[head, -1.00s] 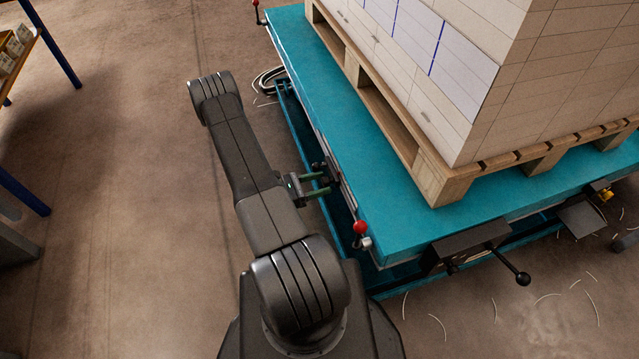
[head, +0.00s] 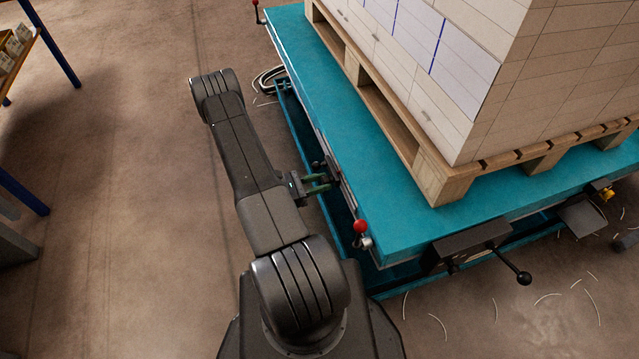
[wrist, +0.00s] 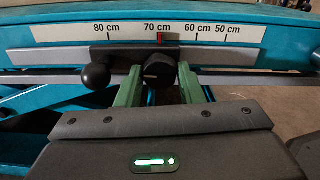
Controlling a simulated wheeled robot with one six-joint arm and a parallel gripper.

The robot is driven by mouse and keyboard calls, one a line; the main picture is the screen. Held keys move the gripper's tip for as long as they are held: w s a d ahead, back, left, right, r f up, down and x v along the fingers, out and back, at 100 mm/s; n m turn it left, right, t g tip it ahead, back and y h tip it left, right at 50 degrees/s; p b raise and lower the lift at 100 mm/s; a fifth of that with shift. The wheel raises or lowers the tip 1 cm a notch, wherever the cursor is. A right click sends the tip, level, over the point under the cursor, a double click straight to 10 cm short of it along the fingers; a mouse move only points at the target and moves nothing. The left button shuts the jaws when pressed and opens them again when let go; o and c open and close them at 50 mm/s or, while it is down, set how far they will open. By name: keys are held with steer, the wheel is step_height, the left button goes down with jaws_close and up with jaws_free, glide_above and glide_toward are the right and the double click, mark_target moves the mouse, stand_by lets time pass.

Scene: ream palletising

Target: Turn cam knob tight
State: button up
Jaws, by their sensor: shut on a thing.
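A red pointer (wrist: 159,38) stands at the 70 cm mark. My gripper (wrist: 160,80) has its two green fingers on either side of the knob and is shut on it. In the head view my gripper (head: 326,182) reaches the near left side of the teal lift table (head: 385,190); the knob is hard to make out there.
A black ball handle (wrist: 95,77) sits just left of the knob in the wrist view. A red-knobbed lever (head: 361,228) stands on the table's edge. A wooden pallet (head: 445,185) bears stacked white reams (head: 480,90).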

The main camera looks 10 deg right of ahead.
steer(key=m+b, duration=1.6)
steer(key=m, duration=0.1)
steer(key=shift+m, duration=0.3)
stand_by(0.4)
steer(key=o, duration=1)
steer(key=shift+a+r, duration=0.1)
steer(key=shift+a, duration=0.05)
steer(key=s+a+p, duration=0.2)
steer(key=a, duration=1.1)
steer(key=shift+s+a+p, duration=0.2)
steer(key=shift+s+p, duration=0.05)
steer(key=shift+p, duration=0.15)
